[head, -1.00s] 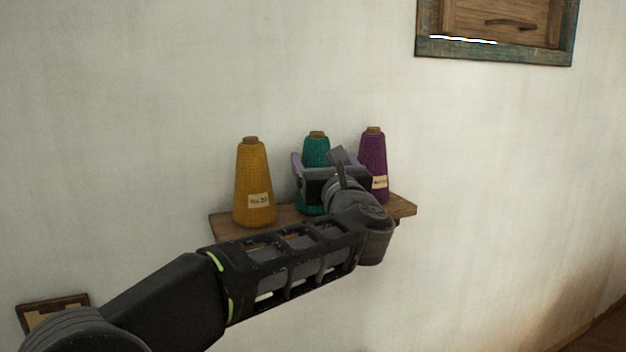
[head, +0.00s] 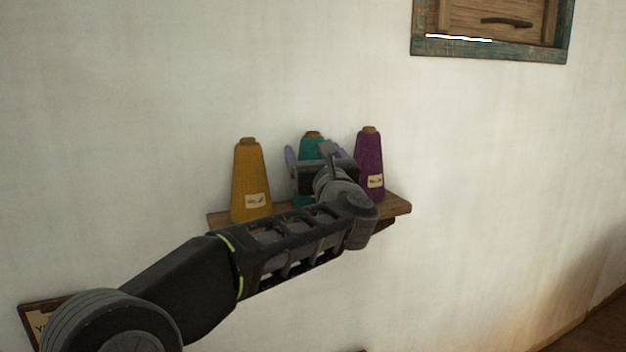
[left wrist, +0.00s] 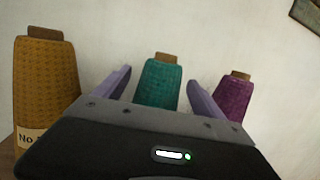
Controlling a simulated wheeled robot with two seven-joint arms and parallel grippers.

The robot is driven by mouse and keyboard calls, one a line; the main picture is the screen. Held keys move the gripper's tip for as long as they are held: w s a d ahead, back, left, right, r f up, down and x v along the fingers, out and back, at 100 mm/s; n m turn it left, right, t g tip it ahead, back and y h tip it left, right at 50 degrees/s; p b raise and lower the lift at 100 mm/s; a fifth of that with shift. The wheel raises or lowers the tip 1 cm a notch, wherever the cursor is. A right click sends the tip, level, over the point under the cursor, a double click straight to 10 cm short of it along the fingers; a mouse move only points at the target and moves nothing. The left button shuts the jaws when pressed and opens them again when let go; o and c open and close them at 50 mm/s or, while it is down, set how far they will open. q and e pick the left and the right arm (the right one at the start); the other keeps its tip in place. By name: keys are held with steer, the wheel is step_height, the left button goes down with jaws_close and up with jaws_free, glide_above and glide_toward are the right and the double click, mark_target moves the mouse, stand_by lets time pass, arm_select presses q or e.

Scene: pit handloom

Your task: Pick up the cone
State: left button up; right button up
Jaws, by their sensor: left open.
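Three yarn cones stand upright on a small wooden wall shelf (head: 222,219). The yellow cone (head: 250,180) is at the left, the teal cone (head: 312,143) in the middle and the purple cone (head: 369,160) at the right. My left gripper (head: 317,160) is open in front of the teal cone and hides its lower part. In the left wrist view the teal cone (left wrist: 158,84) shows between the two purple-grey fingers, and the gripper body covers its base. I cannot tell whether the fingers touch it. My right gripper is not in view.
The yellow cone (left wrist: 45,90) and the purple cone (left wrist: 234,97) stand close on either side of the fingers. A framed wooden panel (head: 495,25) with a handle hangs at upper right.

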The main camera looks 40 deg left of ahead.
arm_select(q)
steer(key=p+x, duration=0.1)
steer(key=x, duration=0.3)
steer(key=shift+p, duration=0.35)
steer(key=shift+c, duration=0.2)
jaws_close()
stand_by(0.6)
